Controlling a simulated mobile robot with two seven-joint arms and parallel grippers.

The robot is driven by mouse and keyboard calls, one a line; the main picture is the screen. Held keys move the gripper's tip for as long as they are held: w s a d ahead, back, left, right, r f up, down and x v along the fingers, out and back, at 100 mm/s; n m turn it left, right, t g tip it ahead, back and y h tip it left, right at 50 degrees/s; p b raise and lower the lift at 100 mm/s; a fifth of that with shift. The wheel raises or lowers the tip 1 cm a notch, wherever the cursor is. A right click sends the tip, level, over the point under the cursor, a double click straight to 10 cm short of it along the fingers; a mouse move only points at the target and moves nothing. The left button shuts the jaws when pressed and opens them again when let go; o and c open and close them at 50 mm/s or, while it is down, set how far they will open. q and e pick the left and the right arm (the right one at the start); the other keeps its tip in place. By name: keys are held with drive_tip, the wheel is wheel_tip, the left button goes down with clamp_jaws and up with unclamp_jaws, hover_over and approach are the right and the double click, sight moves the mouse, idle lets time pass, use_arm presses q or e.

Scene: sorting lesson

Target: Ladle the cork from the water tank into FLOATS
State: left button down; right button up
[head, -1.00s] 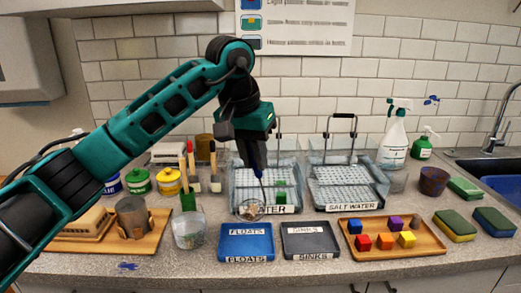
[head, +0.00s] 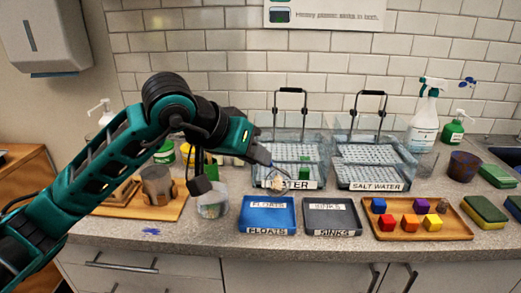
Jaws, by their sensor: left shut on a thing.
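My left gripper (head: 262,158) is shut on a ladle, whose bowl (head: 276,183) shows small below the fingers. A tan lump, which looks like the cork (head: 277,183), shows at the bowl; whether it lies fully inside is too small to tell. The bowl appears at the front left of the clear water tank (head: 318,150), covering part of its label. The blue FLOATS tray (head: 267,231) lies on the counter in front of the tank, below the bowl in the picture, and looks empty. My right gripper is not in view.
A green block (head: 304,172) is in the water tank. The salt water tank (head: 376,160) and grey SINKS tray (head: 332,231) stand to the right. A wooden tray (head: 455,228) holds several coloured cubes. A clear cup (head: 212,206) stands left of FLOATS.

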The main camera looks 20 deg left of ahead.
use_arm(q)
drive_tip(key=s+a+f+t+h+b, duration=0.1)
drive_tip(key=f+t+b, duration=0.3)
drive_tip(key=b, duration=0.8)
drive_tip(key=s+a+f+t+h+b, duration=0.1)
drive_tip(key=s+f+t+h+b, duration=0.2)
drive_tip(key=f+b, duration=0.6)
drive_tip(key=shift+a+t+h+b, duration=0.15)
drive_tip(key=shift+t+h+b, duration=0.35)
drive_tip(key=shift+t+b, duration=0.9)
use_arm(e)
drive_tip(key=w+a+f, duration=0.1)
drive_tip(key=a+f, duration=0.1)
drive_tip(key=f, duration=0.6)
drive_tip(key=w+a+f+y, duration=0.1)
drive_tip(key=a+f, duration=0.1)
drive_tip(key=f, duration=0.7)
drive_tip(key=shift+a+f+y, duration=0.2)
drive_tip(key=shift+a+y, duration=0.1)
